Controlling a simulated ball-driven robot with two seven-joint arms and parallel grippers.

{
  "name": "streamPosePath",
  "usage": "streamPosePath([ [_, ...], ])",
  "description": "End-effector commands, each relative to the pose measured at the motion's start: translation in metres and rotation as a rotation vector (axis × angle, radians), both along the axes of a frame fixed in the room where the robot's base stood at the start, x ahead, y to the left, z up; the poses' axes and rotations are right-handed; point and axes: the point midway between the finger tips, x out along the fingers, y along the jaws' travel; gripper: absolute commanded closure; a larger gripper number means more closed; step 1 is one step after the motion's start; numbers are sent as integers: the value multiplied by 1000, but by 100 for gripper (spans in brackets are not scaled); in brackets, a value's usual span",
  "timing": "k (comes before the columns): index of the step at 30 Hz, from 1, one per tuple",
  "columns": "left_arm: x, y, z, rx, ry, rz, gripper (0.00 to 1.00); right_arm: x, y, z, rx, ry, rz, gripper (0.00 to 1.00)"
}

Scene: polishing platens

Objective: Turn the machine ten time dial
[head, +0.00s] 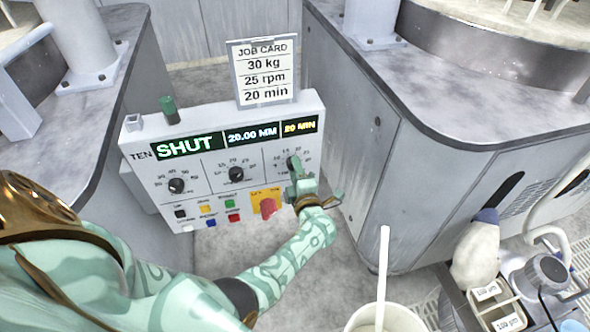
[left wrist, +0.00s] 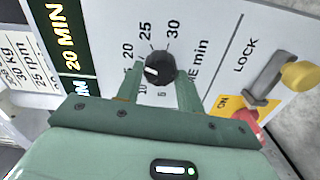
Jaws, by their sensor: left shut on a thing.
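The machine ten panel (head: 140,150) is a pale grey box with "TEN" on its left end. Its time dial (left wrist: 160,67) is a black knob with a white mark, on a minute scale at the panel's right. The mark points toward the left finger's side in the wrist view. My left gripper (head: 296,170) is shut on the time dial, one finger on each side; it also shows in the left wrist view (left wrist: 161,78). The time display (head: 299,127) reads "20 MIN". In the head view the gripper partly hides the dial. My right gripper is out of view.
A job card (head: 263,72) reads 30 kg, 25 rpm, 20 min. Other displays read "SHUT" and "20.00 MM". Two more dials (head: 176,185) (head: 236,174) sit left. A red button (head: 267,206) and a yellow-tipped lock lever (left wrist: 300,75) are close to the gripper.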

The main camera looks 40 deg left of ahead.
Motion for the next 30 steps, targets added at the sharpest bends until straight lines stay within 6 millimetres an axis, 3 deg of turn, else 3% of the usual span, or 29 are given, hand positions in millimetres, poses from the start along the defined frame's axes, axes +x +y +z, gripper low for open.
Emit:
streamPosePath([
  [18, 0, -2, -1, 28, 37, -5, 85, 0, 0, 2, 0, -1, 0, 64],
  [19, 0, -2, -1, 28, 37, -5, 60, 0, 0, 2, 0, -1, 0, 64],
  [21, 0, -2, -1, 28, 37, -4, 41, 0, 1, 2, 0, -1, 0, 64],
  [30, 0, -1, 0, 28, 35, -2, 41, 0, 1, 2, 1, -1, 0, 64],
])
